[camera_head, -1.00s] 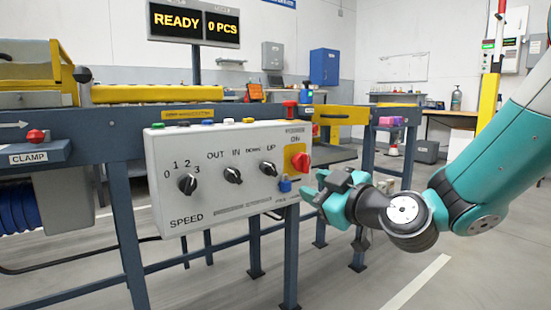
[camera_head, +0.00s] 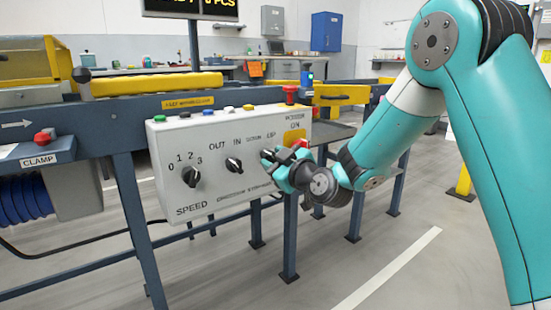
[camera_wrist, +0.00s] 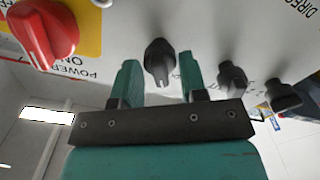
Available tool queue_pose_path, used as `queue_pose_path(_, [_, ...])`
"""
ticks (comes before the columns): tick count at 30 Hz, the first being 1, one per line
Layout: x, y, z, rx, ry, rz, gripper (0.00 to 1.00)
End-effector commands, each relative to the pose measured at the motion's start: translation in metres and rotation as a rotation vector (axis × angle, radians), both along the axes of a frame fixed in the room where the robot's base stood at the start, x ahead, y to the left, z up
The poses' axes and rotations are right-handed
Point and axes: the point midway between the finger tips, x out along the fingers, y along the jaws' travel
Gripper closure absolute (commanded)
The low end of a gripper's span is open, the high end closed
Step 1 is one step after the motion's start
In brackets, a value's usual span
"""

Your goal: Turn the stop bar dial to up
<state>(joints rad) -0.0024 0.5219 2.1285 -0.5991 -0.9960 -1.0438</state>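The stop bar dial (camera_wrist: 160,58) is a black knob on the white control panel (camera_head: 215,200). In the head view my gripper (camera_head: 271,164) covers most of it, below the UP label. In the wrist view my gripper (camera_wrist: 159,72) is open, with one teal finger on each side of the knob. Gaps show between the knob and both fingers. Which label the knob points to is hard to read from here.
The red power switch (camera_wrist: 42,32) sits close beside the dial. On the other side are the OUT/IN dial (camera_head: 233,165) and the speed dial (camera_head: 191,176).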

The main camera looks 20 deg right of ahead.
Motion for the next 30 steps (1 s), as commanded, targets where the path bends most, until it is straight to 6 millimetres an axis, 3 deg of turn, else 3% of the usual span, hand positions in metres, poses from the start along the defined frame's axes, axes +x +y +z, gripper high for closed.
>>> queue_pose_path(4, [-0.0001,-0.0001,-0.0001,0.0,0.0,0.0,0.61])
queue_pose_path(8, [-0.0003,-0.0001,-0.0001,0.0,0.0,0.0,0.88])
queue_pose_path(9, [-0.0002,-0.0002,0.0,0.0,0.0,0.0,0.9])
queue_pose_path(20, [-0.0005,-0.0002,0.0,0.052,0.017,0.0,0.9])
queue_pose_path(30, [-0.0006,-0.0002,0.0002,0.282,0.092,0.0,0.9])
